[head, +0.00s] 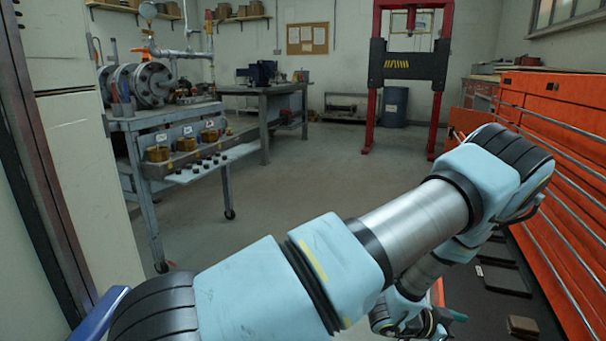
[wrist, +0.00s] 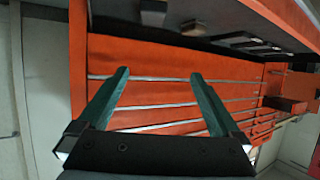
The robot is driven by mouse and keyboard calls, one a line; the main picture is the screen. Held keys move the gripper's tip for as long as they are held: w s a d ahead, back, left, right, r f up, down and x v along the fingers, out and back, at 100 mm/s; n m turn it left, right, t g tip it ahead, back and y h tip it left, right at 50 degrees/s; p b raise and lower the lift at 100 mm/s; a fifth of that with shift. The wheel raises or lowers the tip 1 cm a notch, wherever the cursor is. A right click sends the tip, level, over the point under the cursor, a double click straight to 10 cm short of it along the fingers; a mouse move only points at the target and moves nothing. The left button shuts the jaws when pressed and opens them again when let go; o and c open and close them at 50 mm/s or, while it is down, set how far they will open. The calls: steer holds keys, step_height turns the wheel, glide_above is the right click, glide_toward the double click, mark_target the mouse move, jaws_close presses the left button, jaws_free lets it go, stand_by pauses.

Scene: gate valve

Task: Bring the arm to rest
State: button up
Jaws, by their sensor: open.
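My arm stretches across the lower part of the head view, from the lower left to the right, and bends back down near the orange cabinet. In the wrist view my gripper (wrist: 158,80) has its two green fingers wide apart with nothing between them. The fingers point toward the orange drawer fronts (wrist: 160,60), which have pale horizontal rails. I cannot tell the exact gap between the fingertips and the drawers. In the head view the gripper is mostly hidden behind my arm.
The orange drawer cabinet (head: 560,140) runs along the right side, close to my arm. Dark flat items (head: 503,280) lie low beside it. A grey cart (head: 150,118) with valve parts stands at the left. A red press frame (head: 372,100) stands at the back. The middle floor (head: 300,175) is clear.

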steer(key=w+a+r+n+t+y+b, duration=0.1)
steer(key=w+a+r+n+t+y, duration=0.1)
steer(key=w+a, duration=0.3)
steer(key=w+a+r+n+t+y+b, duration=0.1)
steer(key=w+a+n+t+y, duration=0.15)
steer(key=w, duration=0.45)
steer(key=w+a+r+n+t+y+b, duration=0.1)
steer(key=w+a+r+n+y, duration=0.2)
steer(key=a, duration=0.6)
steer(key=w+a+r+n+y+b, duration=0.1)
steer(key=w+a+r+n+y, duration=0.15)
steer(key=a, duration=0.55)
steer(key=s+a+r+n+g+y+b, duration=0.2)
steer(key=s+a+r+n, duration=0.1)
steer(key=s+a, duration=0.55)
steer(key=s+a+r+n+g+y+b, duration=0.1)
steer(key=s+a+r+n+g, duration=0.2)
steer(key=s+a, duration=0.55)
step_height(320, 180, up, 38)
steer(key=w+a+p, duration=0.2)
steer(key=p, duration=3.5)
steer(key=shift+a+p, duration=0.15)
steer(key=shift+p, duration=0.25)
